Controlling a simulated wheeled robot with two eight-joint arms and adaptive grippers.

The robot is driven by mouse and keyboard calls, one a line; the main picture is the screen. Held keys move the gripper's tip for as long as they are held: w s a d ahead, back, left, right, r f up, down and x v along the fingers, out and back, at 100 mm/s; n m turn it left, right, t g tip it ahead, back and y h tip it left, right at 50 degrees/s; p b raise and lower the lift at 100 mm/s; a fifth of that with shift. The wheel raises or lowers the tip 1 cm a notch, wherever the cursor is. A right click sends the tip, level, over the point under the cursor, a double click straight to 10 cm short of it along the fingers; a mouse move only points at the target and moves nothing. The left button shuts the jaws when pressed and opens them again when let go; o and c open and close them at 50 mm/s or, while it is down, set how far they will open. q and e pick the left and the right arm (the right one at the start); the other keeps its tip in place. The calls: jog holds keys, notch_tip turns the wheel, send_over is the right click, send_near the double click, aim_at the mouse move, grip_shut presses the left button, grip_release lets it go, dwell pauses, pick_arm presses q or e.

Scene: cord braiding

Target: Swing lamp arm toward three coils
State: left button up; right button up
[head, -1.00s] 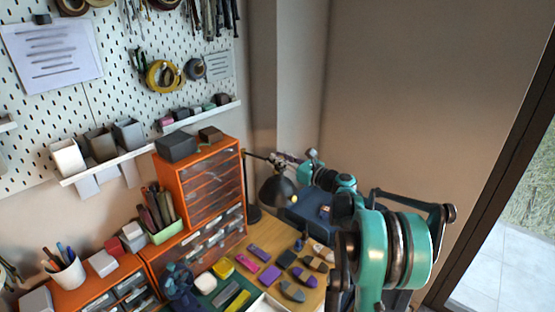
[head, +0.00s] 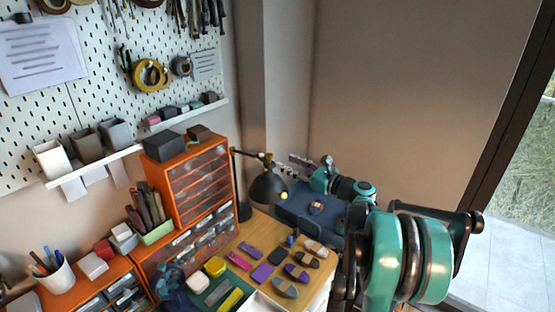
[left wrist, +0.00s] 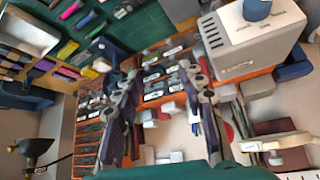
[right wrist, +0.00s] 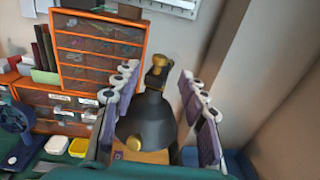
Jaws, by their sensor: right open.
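The desk lamp has a black shade (head: 268,188) with a yellow bulb and brass-coloured joints, on a dark post beside the orange drawer cabinet. It also shows in the left wrist view (left wrist: 36,148). My right gripper (head: 300,162) is just right of the lamp in the head view. In the right wrist view my right gripper (right wrist: 158,75) is open, with the lamp's brass joint and shade (right wrist: 150,118) seen between its fingers; contact cannot be told. My left gripper (left wrist: 158,75) is open and empty in the left wrist view. I cannot clearly identify the three coils.
Small purple, pink, black and grey pieces lie on the wooden table (head: 262,228). The orange drawer cabinet (head: 203,180) stands left of the lamp. A blue fan (head: 172,285) is at the front. The pegboard with a ledge is behind; bare wall is on the right.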

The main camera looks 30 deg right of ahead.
jog(key=v, duration=0.3)
jog(key=shift+w+a, duration=0.1)
dwell(0.4)
jog(key=s+a+f+n+g, duration=0.2)
jog(key=a+n, duration=0.2)
jog(key=a, duration=0.3)
jog(key=s+a+f+n+g+b, duration=0.15)
jog(key=a+n, duration=0.25)
jog(key=a, duration=0.4)
jog(key=s+a+f+n+g+p, duration=0.1)
jog(key=a+f+n+g, duration=0.2)
jog(key=a+n, duration=0.3)
jog(key=s+a+f+n+g+h, duration=0.1)
jog(key=s+a+f+n, duration=0.2)
jog(key=s+n, duration=0.3)
jog(key=s+a+f+n+g+h+b, duration=0.1)
jog(key=s+a+f+n+h, duration=0.1)
jog(key=s+n, duration=0.4)
jog(key=s+a+f+n+g+h, duration=0.1)
jog(key=s+a+f+n+h, duration=0.1)
jog(key=s+a+f+n, duration=0.2)
jog(key=s+f+n, duration=0.1)
jog(key=s+n, duration=0.1)
jog(key=shift+s+f+n+b, duration=0.15)
jog(key=shift+f+n+b, duration=0.05)
jog(key=shift+n+b, duration=0.1)
